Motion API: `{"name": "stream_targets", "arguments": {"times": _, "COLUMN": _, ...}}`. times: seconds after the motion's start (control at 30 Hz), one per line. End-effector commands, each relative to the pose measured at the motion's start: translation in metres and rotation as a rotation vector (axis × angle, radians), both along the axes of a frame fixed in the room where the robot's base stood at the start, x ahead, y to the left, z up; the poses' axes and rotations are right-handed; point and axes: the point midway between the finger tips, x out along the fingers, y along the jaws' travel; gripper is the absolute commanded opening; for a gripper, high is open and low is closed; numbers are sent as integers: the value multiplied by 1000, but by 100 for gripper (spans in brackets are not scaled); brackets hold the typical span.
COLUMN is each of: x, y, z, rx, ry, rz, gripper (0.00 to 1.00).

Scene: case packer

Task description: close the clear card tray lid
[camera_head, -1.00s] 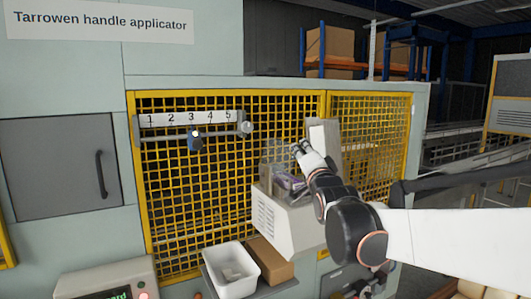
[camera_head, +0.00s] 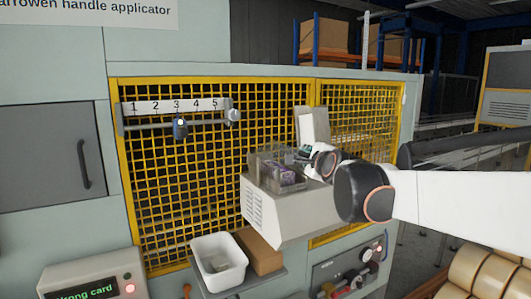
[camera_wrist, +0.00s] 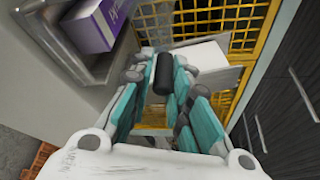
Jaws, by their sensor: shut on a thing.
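The clear card tray (camera_head: 262,172) sits on top of a sloped grey housing, with purple and white cards or cartons (camera_head: 287,175) inside. In the wrist view, a purple and white pack (camera_wrist: 95,22) lies within a grey-walled recess at the upper left. The clear lid is hard to tell from the tray walls, so its angle is unclear. My gripper (camera_head: 309,155) is at the right side of the tray. Its teal fingers are shut on a black cylindrical grip (camera_wrist: 163,73) in the wrist view. Whether this grip belongs to the lid cannot be told.
A pale upright panel (camera_head: 313,127) stands just behind the tray, before the yellow mesh guard (camera_head: 360,120). A white bin (camera_head: 217,262) and a brown box (camera_head: 259,254) sit on a shelf below left. A numbered rail (camera_head: 180,105) is at the left.

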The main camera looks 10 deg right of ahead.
Motion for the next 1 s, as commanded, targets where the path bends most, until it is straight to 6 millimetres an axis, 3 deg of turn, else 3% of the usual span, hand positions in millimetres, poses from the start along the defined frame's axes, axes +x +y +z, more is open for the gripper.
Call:
{"name": "stream_targets", "arguments": {"times": 0.4, "x": 1, "y": 1, "z": -18, "rx": 209, "ry": 65, "rz": 1, "gripper": 0}}
{"name": "stream_targets", "arguments": {"times": 1.0, "x": 1, "y": 1, "z": -20, "rx": 246, "ry": 76, "rz": 1, "gripper": 0}}
